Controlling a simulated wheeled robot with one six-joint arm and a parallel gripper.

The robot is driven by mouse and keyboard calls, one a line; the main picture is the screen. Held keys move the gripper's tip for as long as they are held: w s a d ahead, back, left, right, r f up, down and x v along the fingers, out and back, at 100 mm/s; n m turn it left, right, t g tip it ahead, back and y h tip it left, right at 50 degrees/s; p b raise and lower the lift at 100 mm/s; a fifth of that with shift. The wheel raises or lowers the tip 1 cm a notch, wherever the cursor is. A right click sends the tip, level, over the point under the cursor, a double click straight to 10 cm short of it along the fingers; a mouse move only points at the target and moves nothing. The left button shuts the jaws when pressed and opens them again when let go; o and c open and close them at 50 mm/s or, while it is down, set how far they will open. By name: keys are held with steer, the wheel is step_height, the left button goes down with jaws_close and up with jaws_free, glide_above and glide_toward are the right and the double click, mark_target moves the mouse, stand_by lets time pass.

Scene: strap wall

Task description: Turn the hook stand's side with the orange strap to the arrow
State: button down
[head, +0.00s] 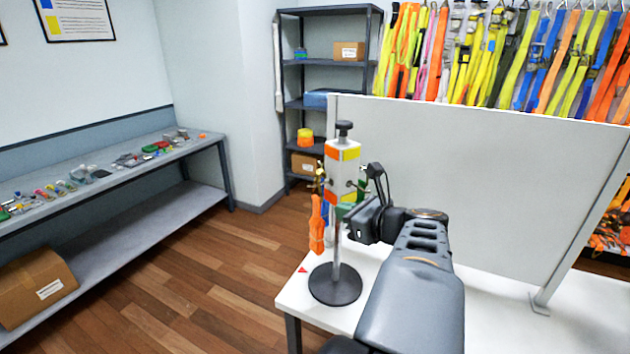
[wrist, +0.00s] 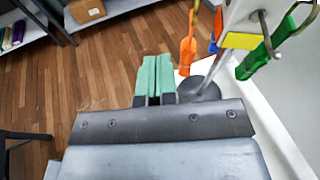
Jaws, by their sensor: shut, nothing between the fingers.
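The hook stand (head: 341,205) stands upright on a round black base (head: 335,286) near the white table's left corner, with a black knob on top. An orange strap (head: 317,228) hangs on its left side in the head view, roughly on the side of the small red arrow (head: 303,270) on the table; exact alignment is unclear. In the wrist view the orange strap (wrist: 188,48) hangs beyond my fingers, and a green strap (wrist: 256,62) hangs at the right. My gripper (wrist: 153,62) has its green fingers together, empty, beside the stand. Part of the stand is cut off in the wrist view.
A grey upright panel (head: 470,185) stands along the table behind my arm. Straps hang on the back wall (head: 500,55). A dark shelf (head: 325,65) stands behind, and a workbench (head: 110,170) with small parts lines the left wall. Wood floor left of the table is clear.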

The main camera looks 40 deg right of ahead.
steer(key=d+r+m, duration=0.1)
steer(key=d, duration=0.1)
steer(key=m+t+h+p, duration=0.1)
steer(key=p, duration=0.2)
glide_toward(310, 186)
steer(key=w, duration=0.3)
steer(key=w+f, duration=0.1)
steer(key=w, duration=0.3)
steer(key=shift+w+a+f, duration=0.15)
steer(key=shift+a+f, duration=0.05)
steer(key=shift+f, duration=0.05)
steer(key=shift+f, duration=0.1)
